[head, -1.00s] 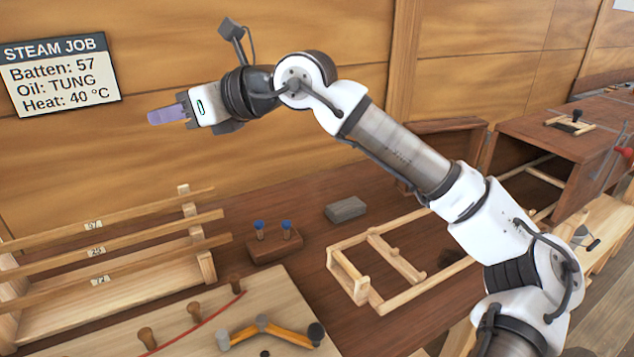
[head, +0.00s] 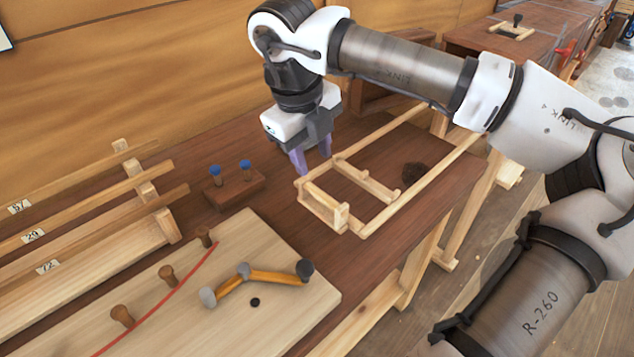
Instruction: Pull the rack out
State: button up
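The rack is a pale wooden frame with long side rails, a crosspiece and a raised end piece (head: 325,208) at its near left end. It lies on the dark bench in the middle of the head view. Its far end runs back behind my arm toward a brown wooden box and is hidden there. My gripper (head: 311,168) points down, its two purple fingers apart with nothing between them. The fingertips appear just above or behind the rack's left corner; I see no clear contact.
A small block with two blue-topped pegs (head: 235,188) stands left of the rack. A pale board (head: 180,325) with wooden pegs, a red strip and an orange jointed piece lies in front. Slatted shelving with numbered battens (head: 125,185) is at left.

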aim_at(320, 192)
jog(key=f, duration=0.3)
jog(key=w+f+p, duration=0.1)
jog(key=f, duration=0.2)
jog(key=d+f, duration=0.1)
jog(key=f, duration=0.2)
jog(key=shift+w+p, duration=0.15)
jog(key=shift+p, duration=0.2)
grip_shut()
